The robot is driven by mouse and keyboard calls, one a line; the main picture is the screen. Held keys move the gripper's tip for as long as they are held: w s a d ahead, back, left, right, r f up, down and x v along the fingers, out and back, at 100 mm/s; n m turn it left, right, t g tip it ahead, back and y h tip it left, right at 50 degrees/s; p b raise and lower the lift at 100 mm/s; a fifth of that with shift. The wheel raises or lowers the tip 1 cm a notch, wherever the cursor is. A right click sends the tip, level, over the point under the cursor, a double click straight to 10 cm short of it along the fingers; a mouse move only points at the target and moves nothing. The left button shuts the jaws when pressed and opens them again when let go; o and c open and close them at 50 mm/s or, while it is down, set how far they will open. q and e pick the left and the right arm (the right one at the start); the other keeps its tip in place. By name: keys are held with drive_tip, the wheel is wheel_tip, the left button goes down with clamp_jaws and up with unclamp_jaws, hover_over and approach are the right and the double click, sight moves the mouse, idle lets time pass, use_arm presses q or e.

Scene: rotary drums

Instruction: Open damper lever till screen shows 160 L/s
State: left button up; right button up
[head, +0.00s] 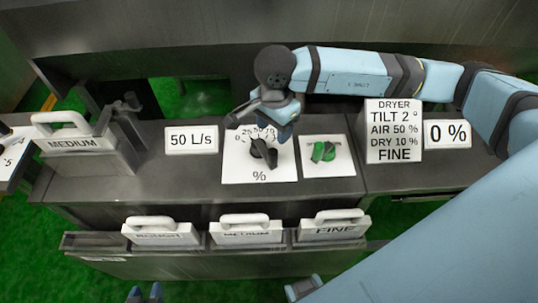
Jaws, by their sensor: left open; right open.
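A white panel (235,172) marked % carries a black knob-like lever (264,153) under a scale of numbers, partly covered by my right gripper. The screen (191,139) left of it reads 50 L/s. My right gripper (259,123) is open just above and behind the lever, its fingers over the scale; whether it touches the lever cannot be told. My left gripper (145,292) shows only as two separated fingertips at the bottom edge, open, empty and far from the lever.
A green switch (323,151) sits on a panel right of the lever. Farther right are a DRYER sign (394,131) and a 0 % screen (447,133). ROUGH (162,234), MEDIUM (246,233) and FINE (330,232) handled plates stand in front. Another MEDIUM plate (75,143) stands left.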

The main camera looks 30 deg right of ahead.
sight(273, 157)
wheel_tip(273, 157, down, 12)
drive_tip(key=shift+r+p, duration=0.15)
drive_tip(key=shift+p, duration=0.25)
use_arm(q)
drive_tip(key=shift+a+r, duration=0.1)
drive_tip(key=shift+r, duration=0.2)
use_arm(e)
drive_tip(key=shift+c, duration=0.2)
